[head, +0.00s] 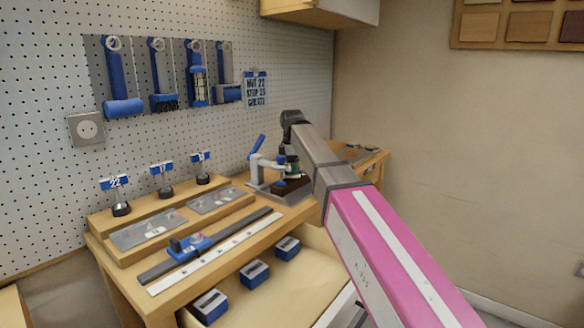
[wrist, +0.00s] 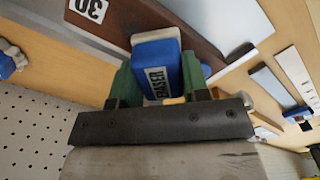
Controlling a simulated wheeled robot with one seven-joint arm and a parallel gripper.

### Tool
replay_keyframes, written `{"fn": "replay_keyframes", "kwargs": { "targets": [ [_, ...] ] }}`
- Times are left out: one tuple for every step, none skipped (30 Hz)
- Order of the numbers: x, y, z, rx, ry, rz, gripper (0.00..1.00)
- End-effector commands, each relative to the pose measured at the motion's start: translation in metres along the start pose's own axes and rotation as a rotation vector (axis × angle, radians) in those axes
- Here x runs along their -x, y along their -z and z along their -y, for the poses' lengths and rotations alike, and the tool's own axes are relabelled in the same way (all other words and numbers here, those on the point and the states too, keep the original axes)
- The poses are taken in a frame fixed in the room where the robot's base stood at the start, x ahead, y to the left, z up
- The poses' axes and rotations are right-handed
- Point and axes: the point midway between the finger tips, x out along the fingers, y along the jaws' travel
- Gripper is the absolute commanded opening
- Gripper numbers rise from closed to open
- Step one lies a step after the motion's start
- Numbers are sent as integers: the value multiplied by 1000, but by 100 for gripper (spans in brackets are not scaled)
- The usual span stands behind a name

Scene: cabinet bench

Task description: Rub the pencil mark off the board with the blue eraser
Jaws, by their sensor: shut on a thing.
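My gripper (wrist: 160,85) is shut on the blue eraser (wrist: 158,58), which has a white label reading ERASER and a pale end. The green fingers press on its two sides. In the head view my gripper (head: 291,168) is small and at the far end of the bench, beside a blue-handled clamp, over a dark brown piece; the eraser is not clear there. In the wrist view a dark brown strip (wrist: 205,38) lies just beyond the eraser. I cannot tell whether they touch. I cannot make out a pencil mark in either view.
The blue-handled clamp (head: 262,165) stands close left of my gripper. A white ruler (head: 215,252), a dark bar (head: 160,269) and a blue tool (head: 190,247) lie nearer. An open drawer (head: 262,296) holds several blue boxes. Blue tools hang on the pegboard (head: 50,60).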

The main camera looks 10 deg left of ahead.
Motion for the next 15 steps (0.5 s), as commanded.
{"fn": "replay_keyframes", "kwargs": {
  "targets": [
    [-1,0,0,0,0,0,23],
    [-2,0,0,0,0,0,23],
    [-2,0,0,0,0,0,23],
    [-3,0,0,0,0,0,23],
    [-3,0,0,0,0,0,23],
    [-4,0,0,0,0,0,23],
    [-5,0,0,0,0,0,23],
    [-5,0,0,0,0,0,23],
    [-6,0,0,0,0,0,23],
    [-6,0,0,0,0,0,23],
    [-7,0,0,0,0,0,23],
    [-7,0,0,0,0,0,23],
    [-8,0,0,0,0,0,23],
    [-8,0,0,0,0,0,23],
    [-9,0,0,0,0,0,23]
  ]
}}
